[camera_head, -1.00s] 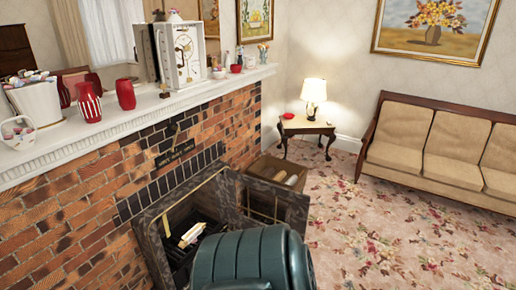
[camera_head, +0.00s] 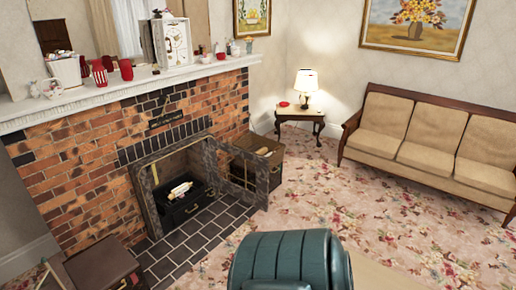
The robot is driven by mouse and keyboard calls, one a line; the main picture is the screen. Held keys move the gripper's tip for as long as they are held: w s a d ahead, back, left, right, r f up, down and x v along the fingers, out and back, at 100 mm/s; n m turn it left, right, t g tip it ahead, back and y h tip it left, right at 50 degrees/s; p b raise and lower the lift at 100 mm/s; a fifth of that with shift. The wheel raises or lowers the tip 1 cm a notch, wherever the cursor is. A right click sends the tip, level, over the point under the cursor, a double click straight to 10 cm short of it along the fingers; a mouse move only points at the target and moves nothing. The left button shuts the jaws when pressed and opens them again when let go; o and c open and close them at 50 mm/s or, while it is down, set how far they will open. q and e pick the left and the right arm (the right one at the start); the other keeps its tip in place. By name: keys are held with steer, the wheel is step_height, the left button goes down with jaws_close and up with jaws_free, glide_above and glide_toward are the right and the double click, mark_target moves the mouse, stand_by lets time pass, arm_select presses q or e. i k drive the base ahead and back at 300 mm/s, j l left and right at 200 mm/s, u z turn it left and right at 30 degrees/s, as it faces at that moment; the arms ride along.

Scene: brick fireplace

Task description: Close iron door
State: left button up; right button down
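The iron door (camera_head: 237,173) stands open at the right side of the brick fireplace. It is a dark framed panel with see-through panes, swung out over the dark tiled hearth. The firebox opening (camera_head: 180,172) is uncovered, with pale logs (camera_head: 181,190) on a dark grate inside. Neither of my grippers shows in the head view, so I cannot see whether either is open or shut.
A wooden log box (camera_head: 262,150) stands behind the door, partly hidden by it. A dark brown case (camera_head: 103,265) sits left of the tiled hearth (camera_head: 195,232). A side table (camera_head: 301,116) and sofa (camera_head: 420,145) are farther right. Flowered carpet (camera_head: 300,195) is clear between.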

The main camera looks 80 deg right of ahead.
mark_target(257, 173)
steer(key=k, duration=1.05)
steer(key=k+z, duration=0.1)
steer(key=k, duration=1)
steer(key=k+l, duration=1.25)
steer(key=l, duration=0.15)
steer(key=k+l, duration=0.6)
steer(key=l, duration=1.05)
steer(key=l+z, duration=0.1)
steer(key=l, duration=0.9)
steer(key=i+l, duration=0.1)
steer(key=l, duration=0.95)
steer(key=i+l, duration=0.4)
steer(key=l, duration=0.2)
steer(key=i+l+z, duration=0.1)
steer(key=i+l, duration=0.3)
steer(key=l, duration=0.2)
steer(key=i+l, duration=0.45)
steer(key=l, duration=0.15)
